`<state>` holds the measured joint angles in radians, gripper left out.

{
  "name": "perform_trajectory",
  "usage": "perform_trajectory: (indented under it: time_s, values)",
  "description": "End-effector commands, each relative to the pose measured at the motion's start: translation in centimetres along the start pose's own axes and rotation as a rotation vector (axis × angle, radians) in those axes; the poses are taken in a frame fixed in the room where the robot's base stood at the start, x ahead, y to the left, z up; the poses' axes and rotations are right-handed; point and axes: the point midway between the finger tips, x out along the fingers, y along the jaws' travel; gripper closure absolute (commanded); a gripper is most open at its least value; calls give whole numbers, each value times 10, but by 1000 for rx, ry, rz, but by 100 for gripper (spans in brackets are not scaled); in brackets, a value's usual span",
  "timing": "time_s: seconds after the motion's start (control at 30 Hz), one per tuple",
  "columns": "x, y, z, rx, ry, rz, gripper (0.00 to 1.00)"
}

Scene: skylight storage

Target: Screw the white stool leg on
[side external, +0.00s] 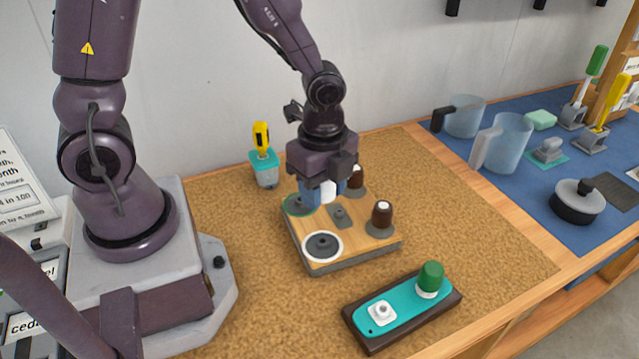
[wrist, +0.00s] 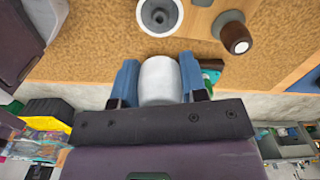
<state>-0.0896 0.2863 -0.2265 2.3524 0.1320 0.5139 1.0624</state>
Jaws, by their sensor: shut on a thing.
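My gripper (side external: 331,191) is shut on a white stool leg (side external: 328,190), which sits between its blue fingers; the leg also fills the gap in the wrist view (wrist: 159,80). The gripper is over the back part of the wooden stool board (side external: 352,246), beside the green-ringed socket (side external: 299,205). The leg's lower end is hidden, so I cannot tell whether it touches the board. The white-ringed socket (side external: 322,246) at the front left of the board is empty. Two brown legs with white tops stand at the board's right (side external: 382,214) and back right (side external: 356,177).
A dark tray (side external: 361,335) with a teal plate holds a green leg (side external: 431,278) and a white fitting (side external: 382,310) at the front. A yellow-handled tool (side external: 262,140) stands in a holder behind. Jugs (side external: 502,143) and a lidded pot (side external: 577,201) stand on the blue mat, right.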

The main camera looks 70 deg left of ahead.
Motion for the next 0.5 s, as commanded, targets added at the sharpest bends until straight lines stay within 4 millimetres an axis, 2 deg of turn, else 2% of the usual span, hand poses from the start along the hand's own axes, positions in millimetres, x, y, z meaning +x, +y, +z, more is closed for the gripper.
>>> perform_trajectory:
  time_s: [0.5]
  values:
    - [37, 1, 0, 3, -1, 3, 84]
